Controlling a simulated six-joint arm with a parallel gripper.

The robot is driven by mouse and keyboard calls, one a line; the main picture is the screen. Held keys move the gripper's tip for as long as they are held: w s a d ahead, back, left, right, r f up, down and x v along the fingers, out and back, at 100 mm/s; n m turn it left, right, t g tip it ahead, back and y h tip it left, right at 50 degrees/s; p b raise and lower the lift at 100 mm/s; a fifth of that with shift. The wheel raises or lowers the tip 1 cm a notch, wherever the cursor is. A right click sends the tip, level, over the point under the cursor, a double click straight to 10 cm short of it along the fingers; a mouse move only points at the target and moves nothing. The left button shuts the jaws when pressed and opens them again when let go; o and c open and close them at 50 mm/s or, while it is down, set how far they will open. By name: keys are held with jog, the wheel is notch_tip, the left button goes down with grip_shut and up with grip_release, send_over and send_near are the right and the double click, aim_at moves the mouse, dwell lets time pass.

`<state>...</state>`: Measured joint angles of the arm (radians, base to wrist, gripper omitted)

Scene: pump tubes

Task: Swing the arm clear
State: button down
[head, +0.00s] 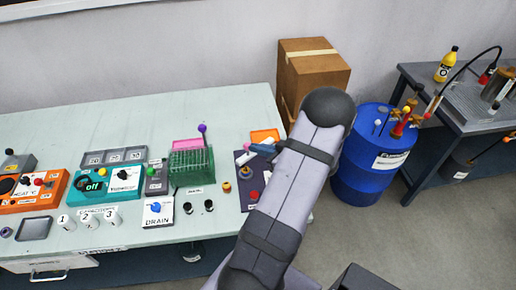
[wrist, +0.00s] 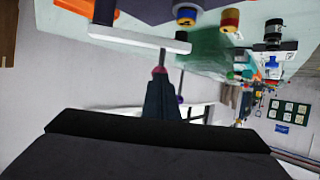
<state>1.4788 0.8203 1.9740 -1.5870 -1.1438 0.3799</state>
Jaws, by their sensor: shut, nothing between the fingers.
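My arm reaches in from the lower right of the head view and bends near the table's right end. My gripper (head: 255,149) is at the end of the arm, over the right part of the pale table (head: 120,130). Its fingers are shut with nothing visible held. It appears just right of the green rack (head: 192,166) and above the dark panel (head: 243,163); its exact height cannot be told. In the wrist view the picture is turned, and the green rack (wrist: 210,45) shows beyond a white bar (wrist: 130,38).
A purple-topped stick (head: 203,130) rises from the rack. An orange tray (head: 265,136) lies behind my gripper. A blue drum (head: 365,165) with fittings and a cardboard box (head: 312,72) stand right of the table. A dark bench (head: 470,110) is at far right. Grey floor is open at lower right.

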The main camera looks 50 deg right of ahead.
aim_at(247, 145)
jog(key=shift+w, duration=0.15)
jog(key=shift+w+a+f+m+g+h+b, duration=0.15)
jog(key=shift+w+m+h+b, duration=0.25)
jog(key=shift+w+m+h, duration=0.5)
jog(key=shift+w+a+r+m+g+h+b, duration=0.1)
jog(key=shift+w+m+g+h+b, duration=0.25)
jog(key=shift+w+m+h, duration=0.55)
jog(key=w+d+m+g+h+b, duration=0.3)
jog(key=w+d+m+h+b, duration=0.1)
jog(key=w+m+h+b, duration=0.1)
jog(key=shift+w+m+g+h+b, duration=0.4)
jog(key=shift+w+b, duration=0.45)
jog(key=shift+b, duration=0.05)
jog(key=shift+r, duration=0.25)
